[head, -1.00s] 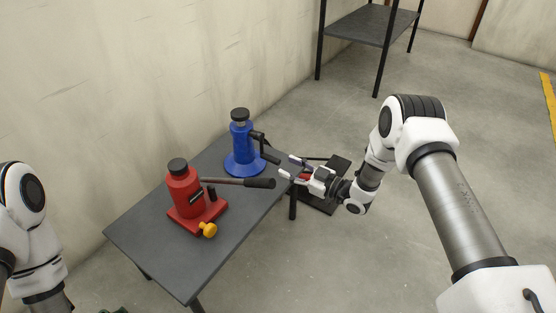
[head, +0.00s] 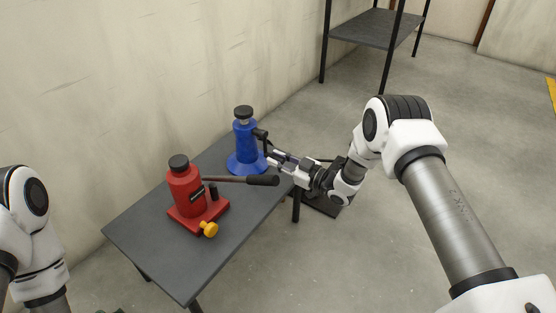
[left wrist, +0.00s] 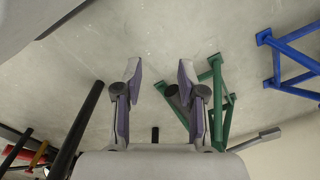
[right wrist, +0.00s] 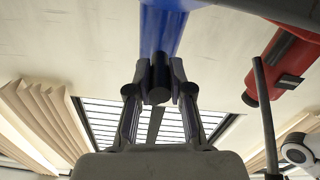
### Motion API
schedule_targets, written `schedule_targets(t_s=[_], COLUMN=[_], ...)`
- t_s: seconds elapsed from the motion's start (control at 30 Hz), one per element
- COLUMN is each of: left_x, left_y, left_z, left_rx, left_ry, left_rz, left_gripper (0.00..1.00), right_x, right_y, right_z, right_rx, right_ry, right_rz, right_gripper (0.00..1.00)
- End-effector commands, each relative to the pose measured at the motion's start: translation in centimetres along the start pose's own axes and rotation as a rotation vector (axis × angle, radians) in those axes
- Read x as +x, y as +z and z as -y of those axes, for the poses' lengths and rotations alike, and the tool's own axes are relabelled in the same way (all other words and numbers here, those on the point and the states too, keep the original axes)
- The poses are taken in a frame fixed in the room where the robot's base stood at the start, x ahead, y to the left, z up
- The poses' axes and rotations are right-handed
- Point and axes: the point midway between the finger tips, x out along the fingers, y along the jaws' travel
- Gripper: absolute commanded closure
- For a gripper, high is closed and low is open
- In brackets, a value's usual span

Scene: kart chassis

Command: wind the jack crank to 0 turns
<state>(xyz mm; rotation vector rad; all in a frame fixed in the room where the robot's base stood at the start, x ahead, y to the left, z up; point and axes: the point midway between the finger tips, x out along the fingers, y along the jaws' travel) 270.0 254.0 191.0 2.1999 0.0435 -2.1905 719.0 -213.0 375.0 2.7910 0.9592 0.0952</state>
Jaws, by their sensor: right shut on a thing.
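The blue jack (head: 243,140) stands upright at the far end of the grey table, with a black crank (head: 262,136) on its right side. My right gripper (head: 273,158) is at the crank's end, beside the blue jack. In the right wrist view the right gripper (right wrist: 156,82) is shut on the black crank handle (right wrist: 158,78), with the blue jack (right wrist: 162,28) just beyond. My left gripper (left wrist: 160,78) is open and empty in the left wrist view, away from the jack; its fingers are outside the head view.
A red jack (head: 186,190) with a long dark lever (head: 245,180) and a yellow knob (head: 209,229) stands nearer on the table (head: 150,235). The lever passes close to my right gripper. A shelf (head: 365,27) stands behind. Green and blue frames show below my left gripper.

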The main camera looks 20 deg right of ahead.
Motion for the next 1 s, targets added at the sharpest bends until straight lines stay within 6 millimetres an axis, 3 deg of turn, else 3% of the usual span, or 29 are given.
schedule_targets(t_s=[0.37,1.0], left_x=[-0.7,-3.5], left_y=[0.0,0.2], left_z=[0.0,-0.1], left_rx=[0.001,0.007], left_ry=[0.0,0.001], left_rz=[0.001,0.005], left_gripper=[0.6,0.6], right_x=[0.0,0.0], right_y=[0.0,-1.0], right_z=[-0.8,-4.7], right_rx=[-0.12,-0.687], right_ry=[-0.001,0.0], right_rz=[-0.001,-0.001], right_gripper=[1.0,1.0])
